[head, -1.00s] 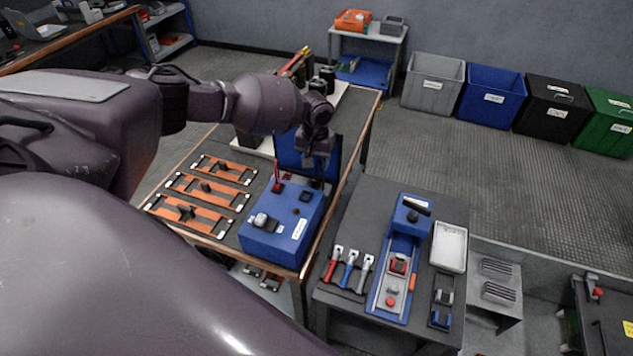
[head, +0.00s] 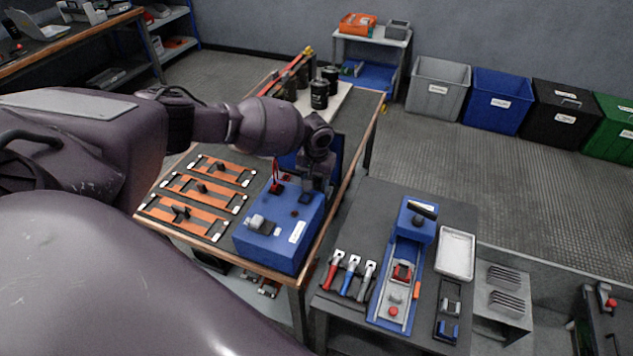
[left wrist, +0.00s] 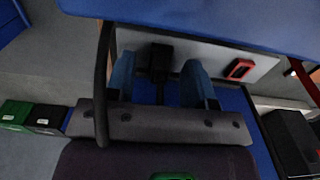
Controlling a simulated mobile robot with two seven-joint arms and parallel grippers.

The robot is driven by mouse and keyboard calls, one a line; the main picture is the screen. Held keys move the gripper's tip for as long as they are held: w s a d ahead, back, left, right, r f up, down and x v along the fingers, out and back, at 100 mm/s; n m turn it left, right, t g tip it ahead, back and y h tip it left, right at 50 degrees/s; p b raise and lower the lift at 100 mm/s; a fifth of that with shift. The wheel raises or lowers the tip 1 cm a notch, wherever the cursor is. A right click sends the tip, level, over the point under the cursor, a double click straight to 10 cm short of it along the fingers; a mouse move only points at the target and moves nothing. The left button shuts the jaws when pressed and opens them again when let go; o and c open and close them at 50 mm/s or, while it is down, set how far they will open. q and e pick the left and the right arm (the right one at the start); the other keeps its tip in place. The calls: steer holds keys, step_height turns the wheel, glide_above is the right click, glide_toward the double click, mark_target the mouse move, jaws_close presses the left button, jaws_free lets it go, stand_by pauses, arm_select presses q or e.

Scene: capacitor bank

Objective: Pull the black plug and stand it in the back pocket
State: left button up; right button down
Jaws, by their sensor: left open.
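A blue box (head: 272,240) with a raised blue lid stands on the left bench. My left gripper (head: 314,190) is low over the box's back right, pointing down in front of the lid. In the left wrist view its two blue fingers (left wrist: 160,82) are apart. A black plug (left wrist: 158,58) lies between them in that view, against a pale strip; I cannot tell whether the fingers touch it. The gripper hides the plug in the head view. I cannot make out which part is the back pocket. My right gripper is not in view.
A red plug (head: 277,186) stands upright on the box, left of my gripper. A red-framed socket (left wrist: 240,69) is right of the fingers. Orange strips (head: 205,191) lie left of the box. Black cylinders (head: 319,95) stand behind. A tool table (head: 345,310) is at right.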

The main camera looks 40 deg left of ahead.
arm_select(q)
steer(key=shift+p, duration=0.3)
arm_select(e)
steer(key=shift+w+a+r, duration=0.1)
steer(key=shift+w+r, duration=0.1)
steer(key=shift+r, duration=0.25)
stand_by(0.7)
arm_select(q)
jaws_close()
stand_by(0.4)
